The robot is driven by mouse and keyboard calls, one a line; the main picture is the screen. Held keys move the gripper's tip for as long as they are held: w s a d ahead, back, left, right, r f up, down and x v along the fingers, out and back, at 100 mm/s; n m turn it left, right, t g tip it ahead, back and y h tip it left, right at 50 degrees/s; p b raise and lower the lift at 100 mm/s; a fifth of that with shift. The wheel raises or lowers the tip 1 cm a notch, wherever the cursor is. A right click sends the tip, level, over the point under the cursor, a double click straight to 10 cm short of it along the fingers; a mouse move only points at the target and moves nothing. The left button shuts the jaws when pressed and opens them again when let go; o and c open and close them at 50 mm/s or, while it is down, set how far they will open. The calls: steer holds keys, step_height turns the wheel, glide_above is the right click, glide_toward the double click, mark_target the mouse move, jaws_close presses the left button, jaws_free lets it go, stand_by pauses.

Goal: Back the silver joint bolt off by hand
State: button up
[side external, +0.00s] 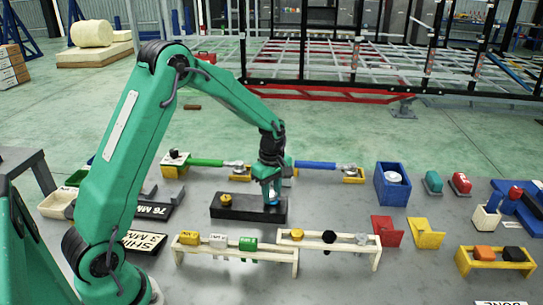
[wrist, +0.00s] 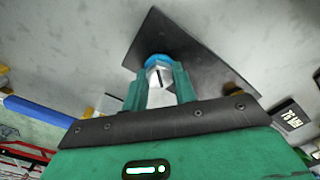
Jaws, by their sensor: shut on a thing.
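The silver joint bolt (wrist: 160,73) stands in a blue ring (wrist: 158,60) on a black block (wrist: 190,40) in the wrist view. A pale mark runs along the bolt's head. My gripper (wrist: 159,84) has its two green fingers shut on the bolt, one on each side. In the side view my gripper (side external: 271,188) points down at the right half of the black block (side external: 248,210). The bolt is mostly hidden there by the fingers, with a bit of blue at their tips. Whether its thread is engaged cannot be seen.
A yellow knob (side external: 226,199) sits on the block's left half. Cream racks (side external: 236,256) with several knobs stand in front. Green (side external: 206,162) and blue (side external: 316,164) rods lie behind. A blue bin (side external: 392,184) stands to the right, with red and yellow holders nearby.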

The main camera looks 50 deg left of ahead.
mark_target(272, 194)
steer(key=shift+s+d+f+n, duration=0.1)
steer(key=shift+f+n, duration=0.1)
steer(key=shift+n, duration=0.1)
steer(key=o, duration=1)
steer(key=shift+r, duration=0.1)
steer(key=shift+r, duration=0.15)
steer(key=shift+r, duration=3.75)
